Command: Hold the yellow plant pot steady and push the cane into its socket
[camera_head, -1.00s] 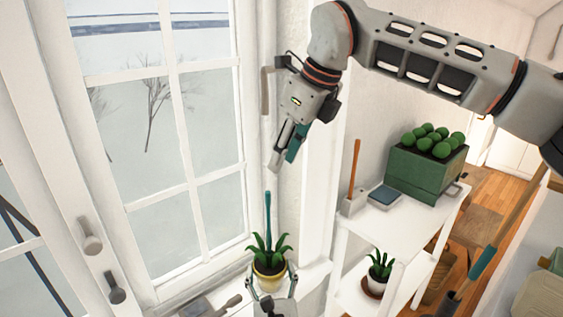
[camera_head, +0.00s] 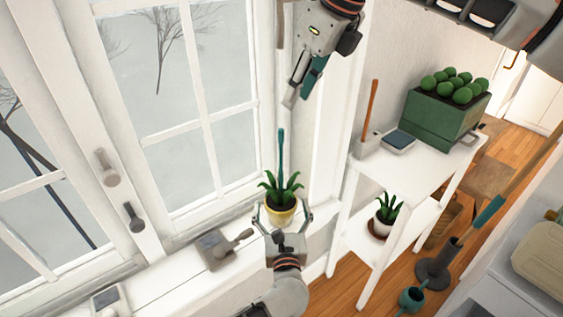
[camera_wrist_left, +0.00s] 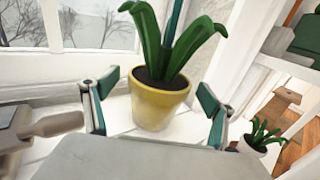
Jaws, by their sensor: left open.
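The yellow plant pot (camera_head: 280,217) stands upright on the white window sill with a green leafy plant in it. In the left wrist view the pot (camera_wrist_left: 158,106) sits between the two teal-padded fingers. My left gripper (camera_head: 283,216) is open around the pot, with visible gaps on both sides. The teal cane (camera_head: 281,150) rises near upright from the pot; its lower end is hidden by leaves, so its socket cannot be seen. My right gripper (camera_head: 297,100) is above the cane, apart from it, pointing down, with nothing visible in it; its finger gap is unclear.
A grey block with a handle (camera_head: 217,247) lies on the sill left of the pot. The window (camera_head: 200,120) is close behind. A white shelf (camera_head: 425,165) at the right carries a green planter (camera_head: 440,120) and, lower, a small potted plant (camera_head: 383,226).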

